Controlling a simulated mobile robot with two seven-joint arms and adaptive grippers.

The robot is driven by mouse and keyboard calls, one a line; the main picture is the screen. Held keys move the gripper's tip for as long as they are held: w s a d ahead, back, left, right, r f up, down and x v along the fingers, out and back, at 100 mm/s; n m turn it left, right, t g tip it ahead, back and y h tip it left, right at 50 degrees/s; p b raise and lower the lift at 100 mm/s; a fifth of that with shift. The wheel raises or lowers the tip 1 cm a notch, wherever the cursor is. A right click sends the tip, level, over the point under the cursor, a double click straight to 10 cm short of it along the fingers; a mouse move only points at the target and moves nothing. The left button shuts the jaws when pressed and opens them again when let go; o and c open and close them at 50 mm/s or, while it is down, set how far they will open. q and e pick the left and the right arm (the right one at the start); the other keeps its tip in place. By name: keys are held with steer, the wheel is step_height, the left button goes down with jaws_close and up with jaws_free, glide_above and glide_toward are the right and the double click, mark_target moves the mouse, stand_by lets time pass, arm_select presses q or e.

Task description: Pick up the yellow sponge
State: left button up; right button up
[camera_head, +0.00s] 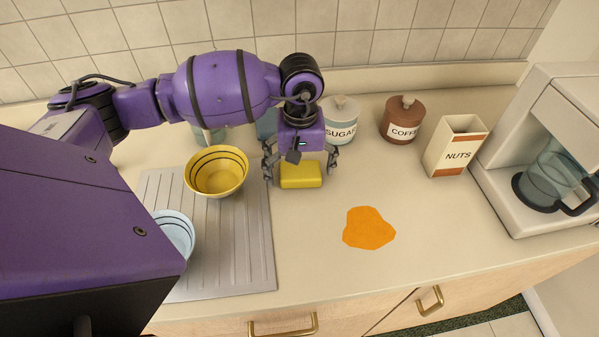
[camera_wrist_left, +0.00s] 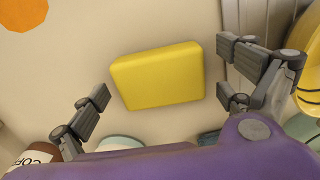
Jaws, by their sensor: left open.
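The yellow sponge (camera_head: 301,175) lies on the counter just right of the metal drainboard. My left gripper (camera_head: 300,176) is open above it, with one finger on either side of the sponge in the head view. In the left wrist view the sponge (camera_wrist_left: 158,75) sits between the two spread fingers of the gripper (camera_wrist_left: 163,98), a little ahead of the fingertips. No contact between the fingers and the sponge shows. My right gripper is not in view.
A yellow bowl (camera_head: 217,172) and a light blue bowl (camera_head: 174,233) stand on the drainboard (camera_head: 245,255). Behind are sugar (camera_head: 340,128) and coffee (camera_head: 401,124) jars. A nuts box (camera_head: 455,147), coffee machine (camera_head: 545,150) and orange spill (camera_head: 368,229) are to the right.

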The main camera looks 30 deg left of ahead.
mark_target(301, 170)
arm_select(q)
steer(key=c, duration=0.9)
steer(key=shift+r, duration=0.1)
steer(key=shift+r, duration=0.45)
step_height(301, 170, up, 2)
steer(key=shift+r, duration=0.2)
steer(key=s+d+r, duration=0.3)
steer(key=s+d+r+b, duration=0.1)
steer(key=s+d+r, duration=0.1)
steer(key=s+r, duration=0.1)
steer(key=s+d+r, duration=0.3)
steer(key=s, duration=0.2)
steer(key=shift+d+r, duration=0.3)
